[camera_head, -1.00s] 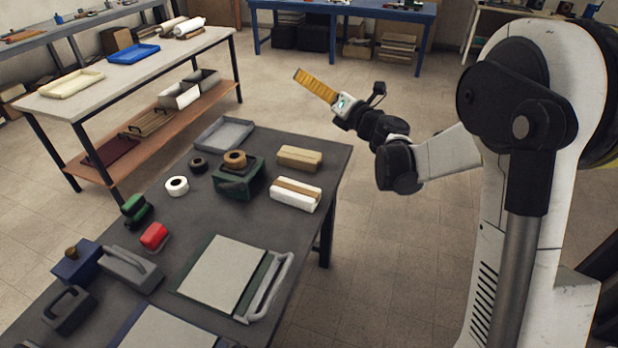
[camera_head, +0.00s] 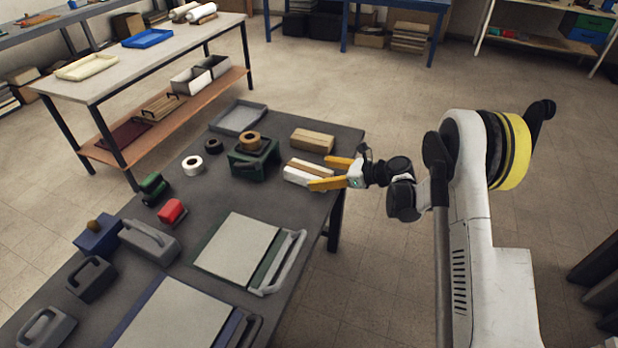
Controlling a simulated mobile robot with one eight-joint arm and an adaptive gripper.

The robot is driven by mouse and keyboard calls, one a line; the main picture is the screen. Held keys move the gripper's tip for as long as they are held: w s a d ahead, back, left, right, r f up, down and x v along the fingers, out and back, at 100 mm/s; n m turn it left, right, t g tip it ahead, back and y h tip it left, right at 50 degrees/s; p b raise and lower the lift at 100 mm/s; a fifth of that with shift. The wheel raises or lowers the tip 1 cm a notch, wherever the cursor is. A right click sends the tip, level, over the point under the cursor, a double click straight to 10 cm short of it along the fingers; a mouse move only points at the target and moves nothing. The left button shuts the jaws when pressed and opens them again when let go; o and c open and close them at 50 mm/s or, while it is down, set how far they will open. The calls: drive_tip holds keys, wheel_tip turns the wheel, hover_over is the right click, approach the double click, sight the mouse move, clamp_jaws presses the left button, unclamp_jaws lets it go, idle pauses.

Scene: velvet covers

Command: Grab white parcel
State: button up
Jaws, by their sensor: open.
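The white parcel (camera_head: 296,172), with a brown band along its top, lies near the right edge of the dark table (camera_head: 200,228). My gripper (camera_head: 318,173) is open, with its two yellow fingers pointing left over the table edge. One finger shows on the far side of the parcel's right end and one on the near side. The fingers cover part of that end. I cannot tell whether they touch the parcel or how high they are above the table.
A brown parcel (camera_head: 312,140) lies just behind the white one. A green box (camera_head: 252,160) with a tape roll (camera_head: 250,140) stands to the left. A flat board (camera_head: 238,246) with a grey handle (camera_head: 282,262) lies in front. Open floor (camera_head: 400,285) is at the right.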

sight(315, 172)
drive_tip(key=b+x, duration=0.2)
drive_tip(key=x, duration=0.3)
drive_tip(key=shift+d+r, duration=0.1)
drive_tip(key=shift+c, duration=0.9)
drive_tip(key=c, duration=1.3)
drive_tip(key=shift+c, duration=0.2)
drive_tip(key=shift+r, duration=0.1)
